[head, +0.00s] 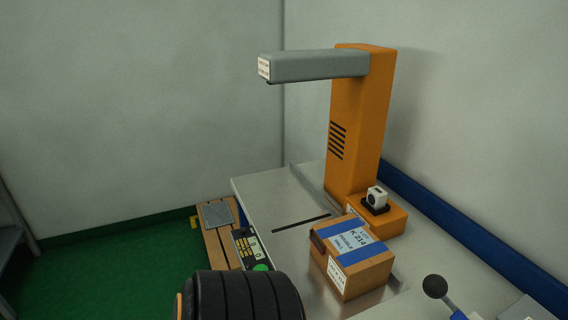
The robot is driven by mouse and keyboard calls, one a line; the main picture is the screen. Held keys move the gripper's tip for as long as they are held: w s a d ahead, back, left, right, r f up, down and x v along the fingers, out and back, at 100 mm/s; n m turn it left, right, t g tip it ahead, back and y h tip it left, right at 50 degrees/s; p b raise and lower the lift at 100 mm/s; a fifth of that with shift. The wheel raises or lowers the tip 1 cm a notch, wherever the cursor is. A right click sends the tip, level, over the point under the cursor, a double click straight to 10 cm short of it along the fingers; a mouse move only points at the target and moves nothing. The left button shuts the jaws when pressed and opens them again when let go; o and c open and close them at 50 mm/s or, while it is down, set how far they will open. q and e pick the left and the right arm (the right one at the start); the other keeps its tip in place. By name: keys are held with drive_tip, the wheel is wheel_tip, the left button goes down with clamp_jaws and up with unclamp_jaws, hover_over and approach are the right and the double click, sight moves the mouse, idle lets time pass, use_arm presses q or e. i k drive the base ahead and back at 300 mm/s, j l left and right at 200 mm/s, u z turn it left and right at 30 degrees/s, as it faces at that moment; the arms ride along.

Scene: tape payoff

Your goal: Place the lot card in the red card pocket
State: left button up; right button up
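I cannot make out a lot card or a red card pocket in the head view. A cardboard box (354,262) with blue tape and printed text on top stands on the metal table. It has a white label (337,275) on its near side and a small dark brown patch on its left edge, too small to identify. Neither of my grippers is in view.
An orange post (358,125) with a grey overhead arm (315,66) stands on the metal table (262,193) behind the box. A black ribbed cylinder (245,296) fills the bottom centre. A black-knobbed lever (435,286) is at right. The table's far left is clear.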

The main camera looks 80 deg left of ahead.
sight(317, 244)
drive_tip(key=k+j, duration=0.1)
drive_tip(key=j, duration=0.5)
drive_tip(key=k+j, duration=0.15)
drive_tip(key=j, duration=0.45)
drive_tip(key=k+j+u, duration=0.1)
drive_tip(key=j, duration=0.5)
drive_tip(key=k+j, duration=0.15)
drive_tip(key=j, duration=0.45)
drive_tip(key=k+j, duration=0.1)
drive_tip(key=j, duration=0.55)
drive_tip(key=k+j+u, duration=0.1)
drive_tip(key=j, duration=0.5)
